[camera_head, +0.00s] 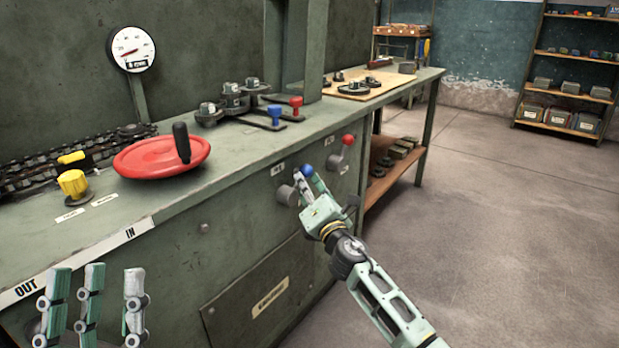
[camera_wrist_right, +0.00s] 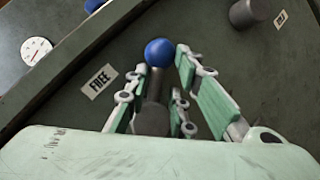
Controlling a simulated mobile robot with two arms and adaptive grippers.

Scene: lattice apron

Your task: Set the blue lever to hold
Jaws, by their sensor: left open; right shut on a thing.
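The blue lever has a round blue knob (camera_head: 306,171) and stands on the front panel of the green bench. In the right wrist view its blue ball (camera_wrist_right: 158,52) tops a dark shaft, with a FREE label (camera_wrist_right: 98,82) to the left of it. My right gripper (camera_head: 304,180) is shut on the lever; in the wrist view its fingers flank the shaft just below the ball and hide part of it. No hold label is readable. My left gripper (camera_head: 95,272) is open and empty at the lower left, in front of the bench.
A red-knobbed lever (camera_head: 347,140) stands right of the blue one. On the bench top are a red handwheel (camera_head: 140,158), a yellow knob (camera_head: 73,186), a chain track and small blue and red handles. A gauge (camera_head: 132,50) is behind. The floor at right is clear.

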